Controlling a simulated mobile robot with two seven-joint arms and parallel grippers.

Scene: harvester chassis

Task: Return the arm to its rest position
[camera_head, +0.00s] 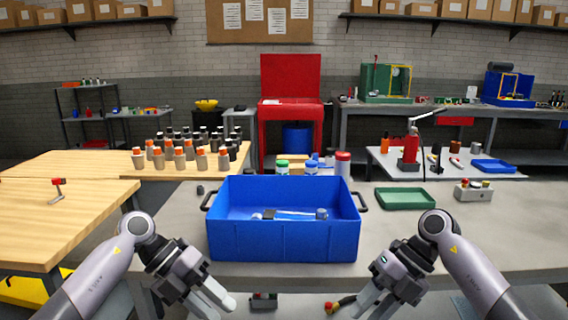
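My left gripper (205,294) is at the lower left, in front of the grey table's front edge. Its fingers look spread, with nothing between them. My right gripper (377,300) is at the lower right, also in front of the table edge, and it looks open and empty. Both arms come in from the bottom corners and are bent inward. Neither gripper touches the blue crate (284,241), which stands on the grey table between them. A clear bottle-like item (295,214) and a small dark item lie inside the crate.
The grey table (400,238) holds a green tray (404,198), a control box (473,191) and several capped jars behind the crate. A wooden table (60,215) with a small red-headed tool (57,188) stands at left.

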